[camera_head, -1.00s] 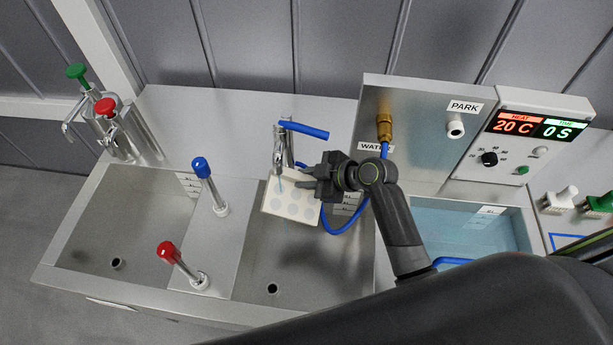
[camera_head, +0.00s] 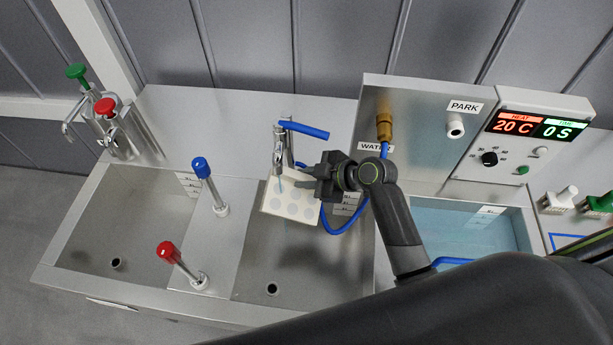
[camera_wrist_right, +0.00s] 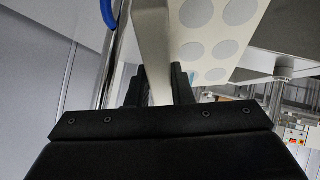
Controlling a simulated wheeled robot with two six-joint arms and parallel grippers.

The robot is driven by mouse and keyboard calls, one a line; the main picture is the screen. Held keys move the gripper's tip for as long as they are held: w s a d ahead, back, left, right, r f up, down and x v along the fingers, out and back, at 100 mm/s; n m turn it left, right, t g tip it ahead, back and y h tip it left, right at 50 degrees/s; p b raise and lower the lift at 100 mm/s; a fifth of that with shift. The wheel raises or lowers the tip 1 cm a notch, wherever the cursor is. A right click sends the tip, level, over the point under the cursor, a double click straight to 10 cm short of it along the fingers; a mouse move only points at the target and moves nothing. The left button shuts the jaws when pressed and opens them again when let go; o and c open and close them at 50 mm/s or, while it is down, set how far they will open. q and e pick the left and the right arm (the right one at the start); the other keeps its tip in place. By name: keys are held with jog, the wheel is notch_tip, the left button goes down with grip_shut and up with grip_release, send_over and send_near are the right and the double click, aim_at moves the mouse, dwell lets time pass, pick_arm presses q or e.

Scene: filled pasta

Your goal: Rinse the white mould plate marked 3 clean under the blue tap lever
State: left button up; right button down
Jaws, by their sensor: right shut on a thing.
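The white mould plate (camera_head: 291,200) with round grey cavities hangs tilted under the spout of the tap with the blue lever (camera_head: 304,129), over the right sink basin. A thin pale blue stream seems to meet its upper part. My right gripper (camera_head: 312,184) is shut on the plate's right edge. In the right wrist view the plate (camera_wrist_right: 208,62) stands between the fingers (camera_wrist_right: 158,85), and several round cavities show on its face. No mark 3 can be read. My left gripper is not in view.
The right basin (camera_head: 310,265) below the plate is bare, with a drain. Blue (camera_head: 202,168) and red (camera_head: 168,252) knobbed posts stand left of it. A blue hose (camera_head: 345,222) curves behind my right wrist. A water-filled tank (camera_head: 460,225) lies to the right.

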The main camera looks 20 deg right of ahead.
aim_at(299, 172)
jog(key=shift+w+a, duration=0.2)
jog(key=shift+w+a+b, duration=0.35)
jog(key=shift+w+a, duration=0.6)
jog(key=shift+a, duration=0.15)
dwell(1.4)
jog(key=shift+s+d+r+p, duration=0.25)
jog(key=shift+s+d+p, duration=0.25)
jog(key=shift+s+d, duration=0.4)
jog(key=shift+s+d+r+p, duration=0.25)
jog(key=shift+s+d+p, duration=0.25)
jog(key=shift+s, duration=0.55)
jog(key=s+d+r+p, duration=0.1)
jog(key=s+d, duration=0.3)
jog(key=s, duration=0.1)
jog(key=shift+s+d, duration=0.15)
jog(key=shift+s, duration=0.25)
